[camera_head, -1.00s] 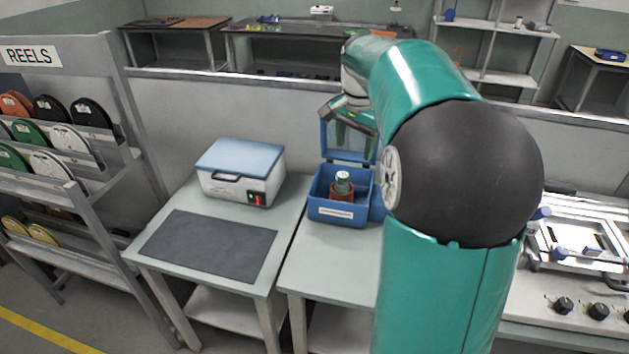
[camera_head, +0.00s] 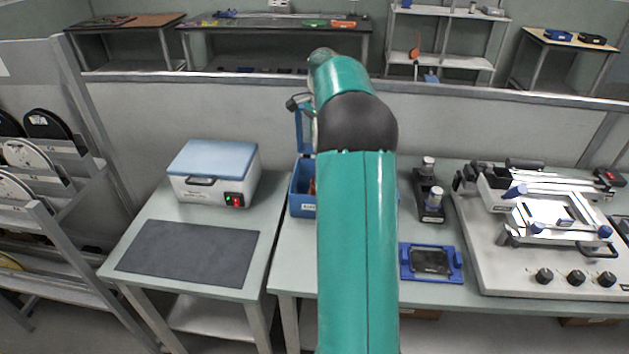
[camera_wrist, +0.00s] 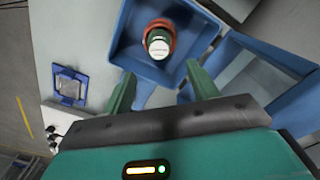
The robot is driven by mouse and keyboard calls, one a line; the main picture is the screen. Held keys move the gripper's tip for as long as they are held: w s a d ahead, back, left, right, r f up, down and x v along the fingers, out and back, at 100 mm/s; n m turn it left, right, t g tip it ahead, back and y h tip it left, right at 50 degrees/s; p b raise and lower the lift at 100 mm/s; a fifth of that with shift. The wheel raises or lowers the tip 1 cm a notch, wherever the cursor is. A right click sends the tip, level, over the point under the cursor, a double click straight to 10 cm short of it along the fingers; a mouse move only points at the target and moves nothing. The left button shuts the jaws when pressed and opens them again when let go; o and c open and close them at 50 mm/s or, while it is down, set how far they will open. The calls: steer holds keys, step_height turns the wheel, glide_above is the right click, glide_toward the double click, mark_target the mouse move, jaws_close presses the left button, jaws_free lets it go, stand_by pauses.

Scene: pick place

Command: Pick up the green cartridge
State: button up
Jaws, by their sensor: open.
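The green cartridge (camera_wrist: 158,42) has a pale labelled end and stands in a reddish-orange holder (camera_wrist: 161,26) inside the open blue box (camera_wrist: 122,38), seen from above in the wrist view. My gripper (camera_wrist: 162,76) is open and empty, its two green fingers pointing toward the box, with the cartridge ahead of the gap between them and apart from both. In the head view the blue box (camera_head: 301,203) stands on the middle table with its lid raised. My arm hides most of it, and the cartridge is not visible there.
A white case with a blue lid (camera_head: 212,172) and a dark mat (camera_head: 190,252) are on the left table. Right of my arm are a black stand (camera_head: 430,198), a blue-framed fixture (camera_head: 431,263) and a large white machine (camera_head: 540,245). A low wall runs behind.

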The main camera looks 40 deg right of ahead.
steer(key=f, duration=0.6)
steer(key=shift+s+d+f, duration=0.15)
steer(key=shift+s+f, duration=0.2)
steer(key=shift+f, duration=0.05)
steer(key=shift+w+f, duration=0.1)
steer(key=shift+f, duration=0.45)
steer(key=f, duration=0.4)
steer(key=shift+w+a+f, duration=0.15)
steer(key=shift+a+f, duration=0.05)
steer(key=c, duration=1.1)
steer(key=shift+r, duration=0.15)
